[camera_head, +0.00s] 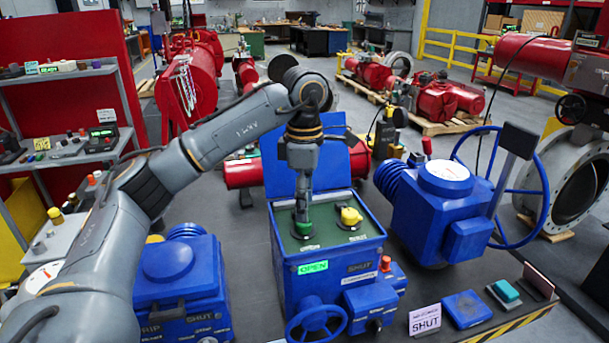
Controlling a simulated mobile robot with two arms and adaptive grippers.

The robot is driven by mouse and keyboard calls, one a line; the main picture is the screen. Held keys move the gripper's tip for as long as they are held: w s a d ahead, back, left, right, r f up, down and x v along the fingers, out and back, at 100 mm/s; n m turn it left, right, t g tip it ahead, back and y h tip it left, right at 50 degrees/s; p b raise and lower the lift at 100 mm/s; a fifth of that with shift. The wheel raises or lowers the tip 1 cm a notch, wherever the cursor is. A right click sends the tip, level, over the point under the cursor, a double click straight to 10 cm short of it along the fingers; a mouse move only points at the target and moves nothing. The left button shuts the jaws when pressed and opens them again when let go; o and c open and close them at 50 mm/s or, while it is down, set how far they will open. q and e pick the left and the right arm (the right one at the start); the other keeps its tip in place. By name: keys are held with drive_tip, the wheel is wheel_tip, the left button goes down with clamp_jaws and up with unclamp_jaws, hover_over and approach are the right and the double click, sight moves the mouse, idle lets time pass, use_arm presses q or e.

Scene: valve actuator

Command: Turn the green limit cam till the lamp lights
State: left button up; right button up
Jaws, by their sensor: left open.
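The blue valve actuator box (262,271) stands on the bench in the middle with its lid raised. In its open top the green limit cam (304,231) is at the left and a yellow cam (351,216) at the right. My left gripper (303,217) points straight down over the green cam, fingertips at or around it; the picture is too small to tell contact. It is open and partly hides the cam. On the front, the OPEN lamp (313,267) shows bright green and the SHUT lamp (361,267) is dark. My right gripper is not in view.
A blue handwheel (316,319) and a red-topped button (385,263) are on the actuator's front. A larger blue actuator (441,212) with a handwheel stands at the right, another blue unit (182,275) at the left. A "SHUT" card (425,320) stands at the front edge.

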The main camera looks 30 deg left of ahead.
use_arm(q)
wheel_tip(320, 180, up, 8)
drive_tip(key=shift+f, duration=0.2)
idle(0.7)
